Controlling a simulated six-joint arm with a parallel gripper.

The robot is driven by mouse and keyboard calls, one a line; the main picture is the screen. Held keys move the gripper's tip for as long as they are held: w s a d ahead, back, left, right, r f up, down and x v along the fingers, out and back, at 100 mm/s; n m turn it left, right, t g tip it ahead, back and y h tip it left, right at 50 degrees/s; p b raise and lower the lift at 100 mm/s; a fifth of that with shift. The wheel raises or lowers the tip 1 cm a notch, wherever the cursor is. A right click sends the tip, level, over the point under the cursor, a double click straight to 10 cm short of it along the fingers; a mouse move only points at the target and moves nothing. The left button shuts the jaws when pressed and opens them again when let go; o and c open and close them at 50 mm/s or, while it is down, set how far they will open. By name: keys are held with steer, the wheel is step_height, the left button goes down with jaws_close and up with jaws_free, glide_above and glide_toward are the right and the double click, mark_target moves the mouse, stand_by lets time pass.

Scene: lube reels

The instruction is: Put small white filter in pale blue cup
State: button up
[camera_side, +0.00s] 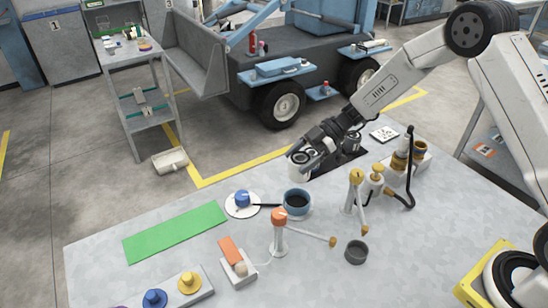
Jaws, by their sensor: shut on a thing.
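My gripper (306,158) comes down from the upper right over the table's back edge. It is shut on the small white filter (298,173), a short pale cylinder partly hidden by the fingers. The pale blue cup (297,213) stands upright on the table, with a dark interior open to the top. The filter appears a little above and behind the cup's rim, apart from it. One view does not settle the exact depth between them.
A white disc with a blue knob (242,198) lies left of the cup. An orange-topped post (279,232) stands in front, and a yellow-topped post (356,192) to the right. A green mat (175,232) lies left.

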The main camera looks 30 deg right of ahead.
mark_target(299, 178)
steer(key=shift+f, duration=3.1)
steer(key=shift+f, duration=0.1)
steer(key=shift+f, duration=1.8)
steer(key=shift+f, duration=0.1)
steer(key=o, duration=1.2)
steer(key=shift+d+r, duration=0.15)
steer(key=shift+r, duration=0.1)
steer(key=v, duration=1.1)
steer(key=shift+s+d+r, duration=0.1)
steer(key=shift+d, duration=0.15)
